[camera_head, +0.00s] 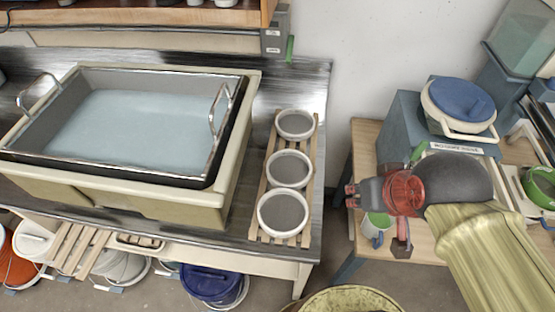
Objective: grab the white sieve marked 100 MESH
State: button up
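Three round white-rimmed sieves with grey mesh stand in a row on a wooden slatted rack. They are the far sieve (279,130), the middle sieve (270,174) and the near sieve (262,222). No marking on them is legible, so I cannot tell which is 100 MESH. My gripper (351,195) is to the right of the rack, apart from the sieves, with its reddish tips pointing left. The fingers are too small to tell whether they are open or shut.
A large basin (250,90) with pale liquid and a handled tray fills the metal bench's left. The slatted rack (305,238) lies near the bench's right edge. A wooden table (425,240) with a blue-lidded bucket (462,100) and a mug (376,228) is on the right.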

aim_at(282, 213)
jog(key=k+j, duration=0.1)
jog(key=j, duration=0.35)
jog(key=k+j, duration=0.15)
jog(key=j, duration=0.35)
jog(key=k+j, duration=0.1)
jog(key=j, duration=0.35)
jog(key=k+j+u, duration=0.1)
jog(key=j, duration=0.4)
